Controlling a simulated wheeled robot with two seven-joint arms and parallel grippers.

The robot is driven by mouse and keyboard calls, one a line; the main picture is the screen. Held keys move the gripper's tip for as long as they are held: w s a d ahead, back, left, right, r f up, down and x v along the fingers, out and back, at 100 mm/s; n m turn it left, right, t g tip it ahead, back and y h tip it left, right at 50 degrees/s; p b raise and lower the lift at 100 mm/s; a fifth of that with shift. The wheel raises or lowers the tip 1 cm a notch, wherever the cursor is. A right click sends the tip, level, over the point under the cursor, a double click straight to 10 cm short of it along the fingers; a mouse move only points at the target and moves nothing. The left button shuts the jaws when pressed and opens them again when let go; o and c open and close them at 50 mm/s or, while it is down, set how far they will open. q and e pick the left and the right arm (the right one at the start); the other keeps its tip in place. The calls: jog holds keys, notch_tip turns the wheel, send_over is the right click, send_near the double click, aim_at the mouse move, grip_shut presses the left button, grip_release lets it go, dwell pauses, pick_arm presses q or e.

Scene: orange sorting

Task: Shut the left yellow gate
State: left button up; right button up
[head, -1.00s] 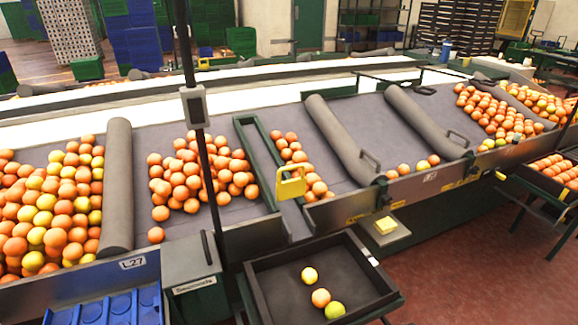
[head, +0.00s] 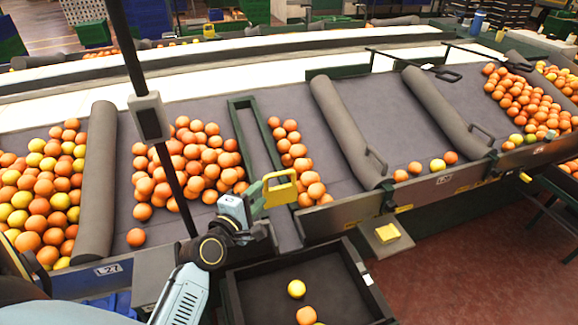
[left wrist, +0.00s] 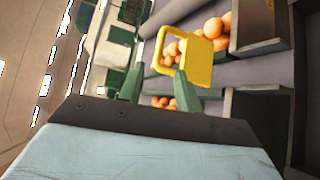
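The left yellow gate (head: 281,195) stands upright at the lower end of the narrow green-framed lane, above the front edge of the sloping table. Its yellow frame also shows in the left wrist view (left wrist: 200,62), just beyond my fingertips. My left gripper (head: 256,194) is close to the left side of the gate in the head view. In the left wrist view its two green fingers (left wrist: 158,72) are apart with nothing held between them. I cannot tell whether a finger touches the gate. My right gripper is not in view.
Oranges lie in heaps (head: 185,165) on both sides of the lane. A dark tray (head: 345,290) with a few fruits is below the gate. A dark pole (head: 130,60) rises left of my gripper.

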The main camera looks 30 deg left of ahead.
aim_at(277, 176)
pick_arm(q)
jog(key=w, duration=0.4)
jog(key=shift+w+a+f, duration=0.15)
jog(key=shift+w, duration=0.25)
jog(key=w, duration=0.5)
jog(key=w+f, duration=0.1)
jog(key=w, duration=0.2)
jog(key=shift+a+f+b, duration=0.1)
jog(key=shift+a+b, duration=0.15)
jog(key=shift+b, duration=0.15)
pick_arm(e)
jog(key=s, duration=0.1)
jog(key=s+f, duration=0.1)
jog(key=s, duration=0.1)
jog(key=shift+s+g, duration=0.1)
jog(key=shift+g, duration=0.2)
pick_arm(q)
grip_shut()
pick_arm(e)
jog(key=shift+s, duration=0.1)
pick_arm(q)
jog(key=shift+s, duration=0.1)
